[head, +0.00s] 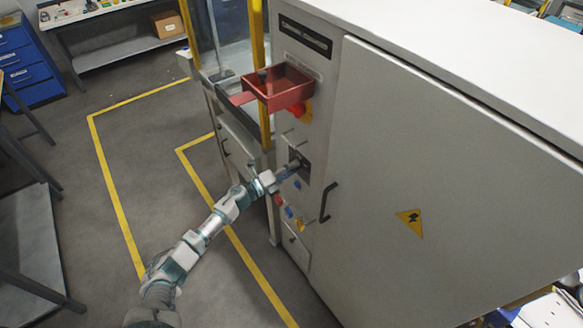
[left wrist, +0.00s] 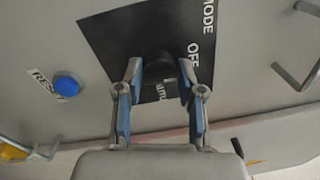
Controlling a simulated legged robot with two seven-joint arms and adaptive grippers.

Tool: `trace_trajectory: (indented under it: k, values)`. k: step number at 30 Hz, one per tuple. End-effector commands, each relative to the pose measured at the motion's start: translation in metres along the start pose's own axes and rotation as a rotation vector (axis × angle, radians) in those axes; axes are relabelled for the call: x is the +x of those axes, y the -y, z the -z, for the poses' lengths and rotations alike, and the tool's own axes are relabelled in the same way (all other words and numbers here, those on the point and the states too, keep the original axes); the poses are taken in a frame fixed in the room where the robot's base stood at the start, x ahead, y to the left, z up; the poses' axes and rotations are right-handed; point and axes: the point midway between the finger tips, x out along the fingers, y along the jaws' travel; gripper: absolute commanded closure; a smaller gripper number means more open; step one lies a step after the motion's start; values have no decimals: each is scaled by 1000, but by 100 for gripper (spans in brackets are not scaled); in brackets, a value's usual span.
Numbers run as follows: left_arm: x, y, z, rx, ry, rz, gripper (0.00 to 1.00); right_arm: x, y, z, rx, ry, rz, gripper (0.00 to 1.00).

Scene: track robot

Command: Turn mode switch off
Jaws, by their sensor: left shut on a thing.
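The mode switch (left wrist: 158,68) is a dark knob on a black plate (left wrist: 110,40) on the front of the grey cabinet. In the left wrist view the plate carries the words MODE, OFF and AUTO. My left gripper (left wrist: 156,80) is shut on the knob, one blue-padded finger on each side. The fingers partly cover the plate, and the knob's pointing direction is hard to make out. In the head view my left gripper (head: 288,170) reaches the black plate (head: 301,163) from the left. My right gripper is not in view.
A blue RESET button (left wrist: 67,86) sits beside the plate. A red tray (head: 285,88) juts out above the switch. A black door handle (head: 328,202) is to the right on the cabinet (head: 400,130). The floor left of the cabinet is clear, with yellow lines.

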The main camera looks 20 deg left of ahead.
Motion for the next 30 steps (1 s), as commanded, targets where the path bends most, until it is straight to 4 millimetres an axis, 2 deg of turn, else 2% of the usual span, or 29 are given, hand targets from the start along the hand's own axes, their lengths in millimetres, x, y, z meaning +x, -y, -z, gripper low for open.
trace_trajectory:
  k: [1, 19, 20, 21, 22, 30]
  values:
    - [-1, -5, 2, -16, -1, -9, 97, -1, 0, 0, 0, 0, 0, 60]
    - [-2, -7, 4, -51, 0, -10, 97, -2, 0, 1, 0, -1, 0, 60]
    - [-2, -8, 4, -51, 0, -10, 55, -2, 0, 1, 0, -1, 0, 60]
    - [-1, -7, 4, -51, 0, -10, 45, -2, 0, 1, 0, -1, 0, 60]
    - [-1, -7, 4, -50, 0, -10, 41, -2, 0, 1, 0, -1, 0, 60]
    - [-2, -3, 2, -48, 2, -4, 41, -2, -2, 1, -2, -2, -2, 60]
